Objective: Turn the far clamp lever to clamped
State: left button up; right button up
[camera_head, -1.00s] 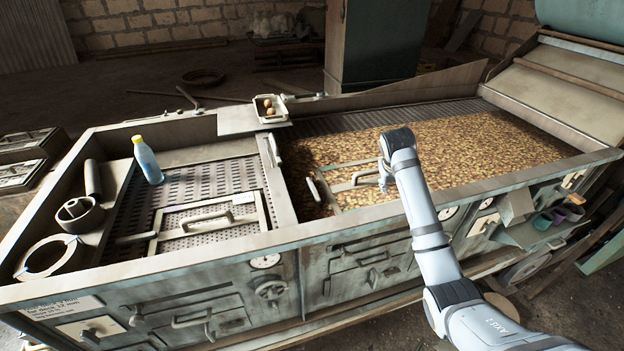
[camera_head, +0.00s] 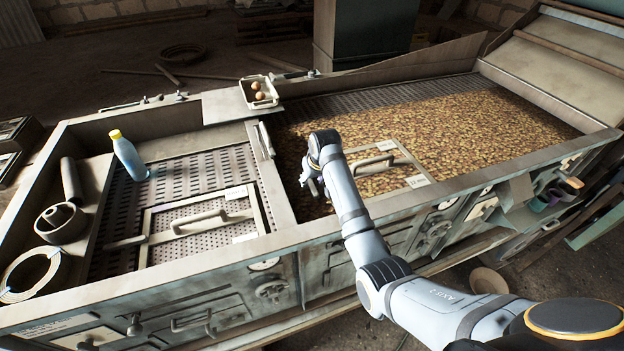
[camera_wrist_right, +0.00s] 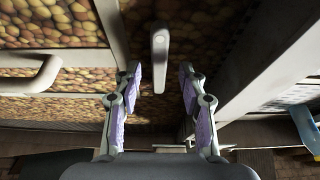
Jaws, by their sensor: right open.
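In the right wrist view a grey clamp lever (camera_wrist_right: 160,55) lies lengthwise between my open right fingers (camera_wrist_right: 157,92), with its rounded end at the top. No finger clearly touches it. In the head view my right gripper (camera_head: 311,184) is over the near left part of the grain-covered deck, beside the divider, and hides this lever. Another lever (camera_head: 126,243) points left from the handled screen frame on the left deck. A further lever (camera_head: 265,140) lies along the divider. I cannot tell from labels which is the far one. My left gripper is out of view.
A handled screen frame (camera_head: 375,162) lies on the grain deck right of my gripper. A blue bottle (camera_head: 129,158) stands on the left deck. A tray (camera_head: 259,93) with round items sits at the divider's back end. The machine's front rim runs below my arm.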

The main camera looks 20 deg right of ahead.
aim_at(310, 185)
jog(key=x, duration=0.2)
jog(key=shift+w+f, duration=0.2)
jog(key=shift+s, duration=0.1)
jog(key=shift+c, duration=1.5)
grip_shut()
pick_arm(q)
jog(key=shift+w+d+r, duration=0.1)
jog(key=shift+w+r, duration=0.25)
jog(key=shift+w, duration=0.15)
